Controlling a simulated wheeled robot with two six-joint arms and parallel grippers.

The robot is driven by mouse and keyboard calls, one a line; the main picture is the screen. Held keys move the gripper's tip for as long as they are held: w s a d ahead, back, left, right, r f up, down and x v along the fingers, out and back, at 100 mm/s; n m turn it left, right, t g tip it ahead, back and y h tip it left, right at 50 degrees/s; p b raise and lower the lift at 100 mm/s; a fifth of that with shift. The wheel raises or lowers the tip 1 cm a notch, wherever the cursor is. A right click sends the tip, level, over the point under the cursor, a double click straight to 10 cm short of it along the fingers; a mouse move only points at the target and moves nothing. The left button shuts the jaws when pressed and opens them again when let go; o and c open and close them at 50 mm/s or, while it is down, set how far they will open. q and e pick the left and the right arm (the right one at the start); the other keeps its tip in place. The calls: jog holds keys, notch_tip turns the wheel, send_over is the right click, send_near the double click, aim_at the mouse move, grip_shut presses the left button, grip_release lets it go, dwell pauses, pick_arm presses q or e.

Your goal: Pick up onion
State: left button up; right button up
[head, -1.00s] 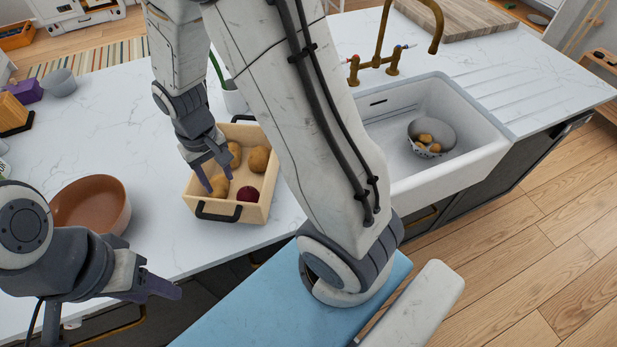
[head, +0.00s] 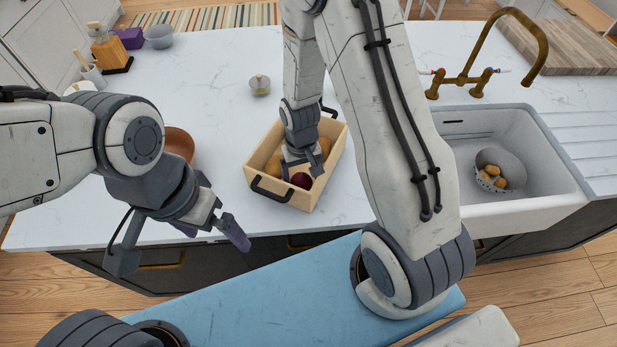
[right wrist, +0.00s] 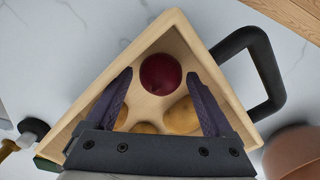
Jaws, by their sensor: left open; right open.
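A dark red onion (head: 301,180) lies in the near end of a light wooden crate (head: 331,168) on the counter. In the right wrist view the onion (right wrist: 160,74) sits in a corner of the crate (right wrist: 178,22), between and slightly beyond my open fingertips. My right gripper (head: 304,162) points down into the crate, right by the onion and partly covering it; the jaws (right wrist: 160,80) hold nothing. I cannot tell whether a finger touches the onion. My left gripper (head: 212,230) is open and empty, left of the crate near the counter's front edge.
Several brown potatoes (right wrist: 182,117) lie in the crate beside the onion. The crate has black handles (head: 270,190). A brown bowl (head: 180,143) is left of it, partly hidden by my left arm. The sink (head: 545,200) at right holds a colander (head: 512,168).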

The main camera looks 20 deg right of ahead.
jog(key=shift+f, duration=0.8)
jog(key=c, duration=1.2)
